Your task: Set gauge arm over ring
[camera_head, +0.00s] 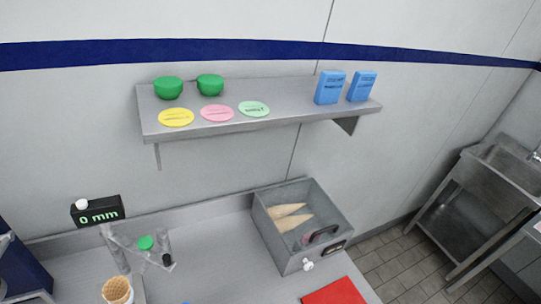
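A black gauge box (97,211) with a white knob on top stands at the left of the steel counter and reads "0 mm" in green. In front of it is a grey, partly see-through bracket (117,250) with upright pieces and a slanted bar with a dark tip; it may be the gauge arm. A green round piece (145,242) shows between its uprights. A waffle cone (117,290) stands upright below it, cut by the bottom edge. I cannot make out a ring around it. My gripper is not in this view.
A grey open box (263,218) on the counter holds cones and a dark handle. The wall shelf (260,125) carries green bowls, coloured discs and blue packs. A steel sink (507,160) stands at right. The middle counter looks clear.

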